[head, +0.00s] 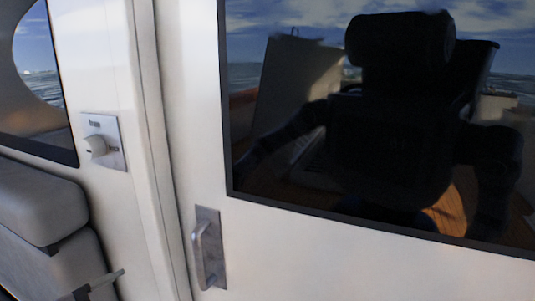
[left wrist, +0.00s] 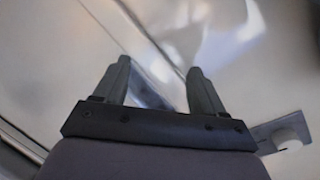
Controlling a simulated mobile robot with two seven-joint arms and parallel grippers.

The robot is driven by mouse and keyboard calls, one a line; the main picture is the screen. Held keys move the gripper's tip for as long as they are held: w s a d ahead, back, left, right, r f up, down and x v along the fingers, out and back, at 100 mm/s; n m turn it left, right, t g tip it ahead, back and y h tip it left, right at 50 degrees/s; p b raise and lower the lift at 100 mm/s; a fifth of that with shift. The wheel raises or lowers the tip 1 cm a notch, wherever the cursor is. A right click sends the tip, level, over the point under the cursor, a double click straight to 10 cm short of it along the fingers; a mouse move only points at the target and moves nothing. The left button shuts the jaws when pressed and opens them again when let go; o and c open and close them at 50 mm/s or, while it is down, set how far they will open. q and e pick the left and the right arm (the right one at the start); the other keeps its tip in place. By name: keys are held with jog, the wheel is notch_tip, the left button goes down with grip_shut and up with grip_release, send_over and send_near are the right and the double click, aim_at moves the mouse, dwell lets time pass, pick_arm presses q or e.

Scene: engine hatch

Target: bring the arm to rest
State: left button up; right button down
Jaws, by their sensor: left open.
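My left gripper (left wrist: 158,66) shows in the left wrist view with its two grey fingers apart and nothing clearly held between them. A blurred metal handle plate (left wrist: 152,92) shows behind the gap between the fingers; I cannot tell how far off it is. In the head view, a thin grey bar (head: 95,286) with a dark base shows at the lower left; I cannot tell if it is part of my left gripper. My right gripper is in neither view.
A white door with a dark window (head: 380,215) fills the right of the head view. Its metal handle (head: 205,250) is upright at the lower left. A round knob (head: 97,147) sits on a square plate on the left wall. A grey padded seat (head: 40,203) is below.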

pick_arm(q)
jog(key=s+d+f+n+g+y, duration=0.1)
jog(key=s+d+f+n, duration=0.1)
jog(key=s+f+n, duration=0.2)
jog(key=s+d+f+n+g+y, duration=0.1)
jog(key=s+d+f+n+y, duration=0.1)
jog(key=s+f+n, duration=0.3)
jog(key=s+d+f+n+g+y+p, duration=0.1)
jog(key=s+d+f+n, duration=0.3)
jog(key=s+f, duration=0.5)
notch_tip(320, 180, down, 4)
jog(key=shift+s+d+r+y, duration=0.15)
jog(key=shift+d+r+y, duration=0.1)
jog(key=shift+y, duration=0.05)
